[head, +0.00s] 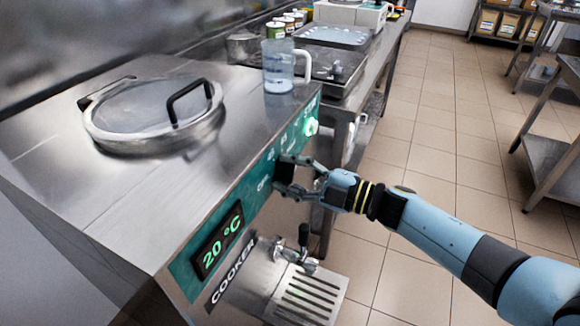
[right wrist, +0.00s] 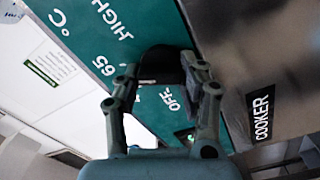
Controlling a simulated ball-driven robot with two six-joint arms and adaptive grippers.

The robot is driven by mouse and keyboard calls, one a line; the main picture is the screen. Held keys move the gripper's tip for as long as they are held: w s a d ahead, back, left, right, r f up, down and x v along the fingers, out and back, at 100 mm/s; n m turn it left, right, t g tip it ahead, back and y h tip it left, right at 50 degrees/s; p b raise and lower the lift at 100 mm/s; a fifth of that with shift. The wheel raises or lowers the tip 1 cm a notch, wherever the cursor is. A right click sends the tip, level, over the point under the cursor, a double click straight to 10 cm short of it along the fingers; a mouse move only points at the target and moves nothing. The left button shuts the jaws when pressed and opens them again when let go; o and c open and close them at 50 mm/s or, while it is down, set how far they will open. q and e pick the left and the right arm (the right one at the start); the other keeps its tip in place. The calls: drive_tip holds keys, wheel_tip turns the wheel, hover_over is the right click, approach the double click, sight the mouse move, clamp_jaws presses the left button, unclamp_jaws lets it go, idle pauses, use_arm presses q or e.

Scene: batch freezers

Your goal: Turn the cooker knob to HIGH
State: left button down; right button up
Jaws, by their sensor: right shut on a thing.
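The cooker (head: 150,215) is a steel machine with a green front panel, a display reading 20 °C and a "COOKER" label. Its black knob (right wrist: 160,62) sits on the green panel, with "HIGH", "65" and "OFF" printed around it in the right wrist view. My right gripper (head: 290,178) is at the panel, its fingers closed on the knob from both sides; in the right wrist view (right wrist: 163,75) they partly cover it. Which mark the knob points to is hard to tell. My left gripper is not in view.
A round glass lid (head: 150,110) with a black handle lies on the cooker top. A clear jug (head: 278,66) stands at its far edge. A lit green button (head: 311,126) is on the panel beyond the gripper. A spout and slotted tray (head: 305,295) stick out below.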

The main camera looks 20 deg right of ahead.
drive_tip(key=m+p, duration=0.2)
drive_tip(key=m, duration=0.2)
drive_tip(key=shift+d+r+m, duration=0.1)
drive_tip(key=shift+r+m, duration=0.05)
drive_tip(key=shift+m, duration=0.15)
drive_tip(key=m+p, duration=0.1)
drive_tip(key=m, duration=0.4)
drive_tip(key=shift+w+d+p, duration=0.1)
drive_tip(key=shift+p, duration=0.25)
drive_tip(key=o, duration=1.2)
drive_tip(key=shift+c, duration=0.2)
drive_tip(key=v, duration=1.2)
